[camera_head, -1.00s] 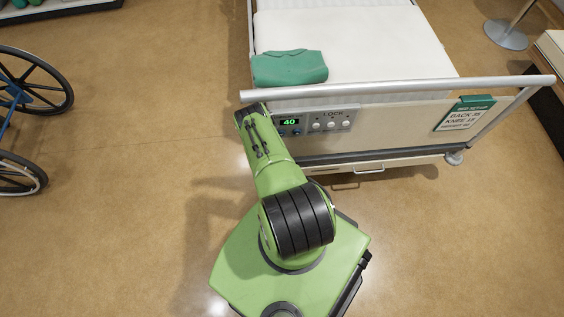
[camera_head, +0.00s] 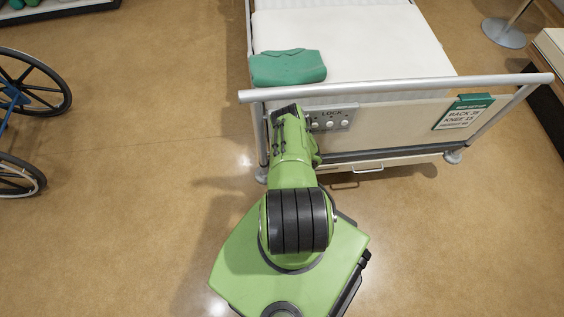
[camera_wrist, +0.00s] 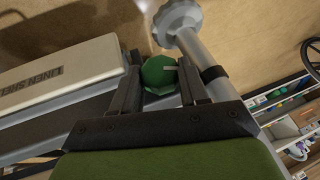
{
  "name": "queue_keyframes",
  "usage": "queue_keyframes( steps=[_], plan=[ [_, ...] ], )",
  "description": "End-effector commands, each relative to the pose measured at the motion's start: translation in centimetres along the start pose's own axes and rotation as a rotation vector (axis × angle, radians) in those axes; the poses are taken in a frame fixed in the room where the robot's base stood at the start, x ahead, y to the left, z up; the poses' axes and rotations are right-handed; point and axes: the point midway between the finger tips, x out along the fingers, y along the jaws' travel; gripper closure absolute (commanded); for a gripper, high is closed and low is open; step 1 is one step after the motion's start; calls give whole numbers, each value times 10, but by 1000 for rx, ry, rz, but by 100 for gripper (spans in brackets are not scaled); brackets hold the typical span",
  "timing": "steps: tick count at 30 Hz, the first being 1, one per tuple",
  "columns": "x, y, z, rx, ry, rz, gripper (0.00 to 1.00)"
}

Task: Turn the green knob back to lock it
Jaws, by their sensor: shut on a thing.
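The green knob (camera_wrist: 158,72) shows in the wrist view, with a pale pointer mark on its face. My gripper (camera_wrist: 160,85) has its two dark fingers on either side of the knob, shut on it. In the head view my arm reaches to the left part of the bed's end panel, and the knob and fingertips are hidden behind it. The control panel marked LOCK (camera_head: 332,117) shows to the right of my arm with small white buttons. Its lit display is hidden by my arm.
The bed's end rail (camera_head: 400,87) runs above the panel. A folded green blanket (camera_head: 288,68) lies on the bed. A sign with a green top (camera_head: 463,112) hangs at the right. A drawer handle (camera_head: 369,169) is below. A wheelchair (camera_head: 25,95) stands left, with clear floor between.

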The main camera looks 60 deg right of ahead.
Motion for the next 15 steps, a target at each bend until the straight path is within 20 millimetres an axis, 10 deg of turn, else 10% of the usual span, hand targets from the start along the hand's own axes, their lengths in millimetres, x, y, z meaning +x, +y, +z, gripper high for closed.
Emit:
queue_keyframes(
  steps=[15],
  plan=[
    [3,8,1,157,38,-360,86]
  ],
)
